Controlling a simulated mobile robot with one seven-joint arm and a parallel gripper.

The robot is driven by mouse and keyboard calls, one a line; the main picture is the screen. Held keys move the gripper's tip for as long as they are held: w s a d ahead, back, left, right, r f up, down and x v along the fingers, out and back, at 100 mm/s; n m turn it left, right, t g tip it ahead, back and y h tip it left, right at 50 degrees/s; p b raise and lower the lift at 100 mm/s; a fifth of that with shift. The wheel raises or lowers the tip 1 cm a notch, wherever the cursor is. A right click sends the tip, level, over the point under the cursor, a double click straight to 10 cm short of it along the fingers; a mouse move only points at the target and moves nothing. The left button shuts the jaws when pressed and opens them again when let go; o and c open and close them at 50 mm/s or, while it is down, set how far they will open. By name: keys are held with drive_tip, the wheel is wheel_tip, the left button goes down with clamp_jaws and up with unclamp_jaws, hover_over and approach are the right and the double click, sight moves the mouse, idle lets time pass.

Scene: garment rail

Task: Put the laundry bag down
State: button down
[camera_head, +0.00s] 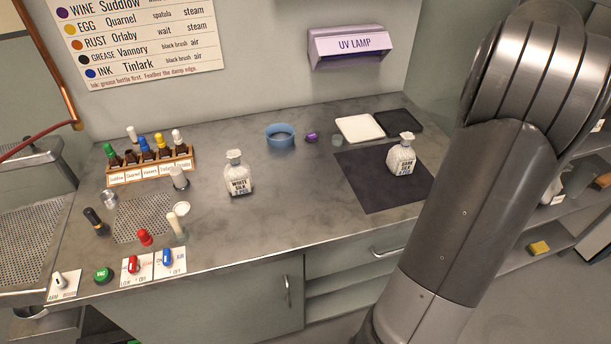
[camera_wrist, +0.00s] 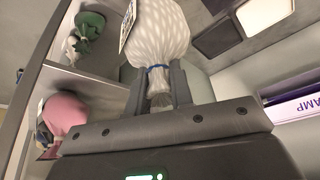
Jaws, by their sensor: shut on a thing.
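In the wrist view my gripper (camera_wrist: 158,98) is shut on the gathered neck of a pale, white-patterned laundry bag (camera_wrist: 160,35). A blue tie circles the neck just beyond the fingers, and a tag hangs at the bag's left side. The bag's far end is cut off by the frame edge. Shelves (camera_wrist: 90,85) are beside the bag on the left, holding a green bag (camera_wrist: 90,25) and a pink bag (camera_wrist: 65,112). In the head view my gripper and the held bag are out of sight; my arm fills the right side.
In the head view the bench carries two white bottles, one (camera_head: 238,176) mid-bench and one (camera_head: 402,158) on a dark mat (camera_head: 375,190). Shelves at right hold a yellow block (camera_head: 538,248). A UV lamp (camera_head: 349,46) is on the wall.

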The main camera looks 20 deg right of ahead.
drive_tip(key=w+a+n+y, duration=0.1)
drive_tip(key=w+a+n, duration=0.25)
drive_tip(key=a, duration=1.45)
drive_tip(key=w+a+n+y, duration=0.1)
drive_tip(key=w+a+n, duration=0.3)
drive_tip(key=a, duration=1.4)
drive_tip(key=w+a+f, duration=0.3)
drive_tip(key=a+f, duration=0.1)
drive_tip(key=f, duration=0.4)
drive_tip(key=w+a+f+m, duration=0.1)
drive_tip(key=w+a+f, duration=0.3)
drive_tip(key=f, duration=0.4)
drive_tip(key=shift+w+a+f+t, duration=0.15)
drive_tip(key=shift+a+t, duration=0.25)
drive_tip(key=shift+a, duration=0.3)
drive_tip(key=c, duration=1.7)
unclamp_jaws()
drive_tip(key=shift+f, duration=0.15)
drive_tip(key=o, duration=0.4)
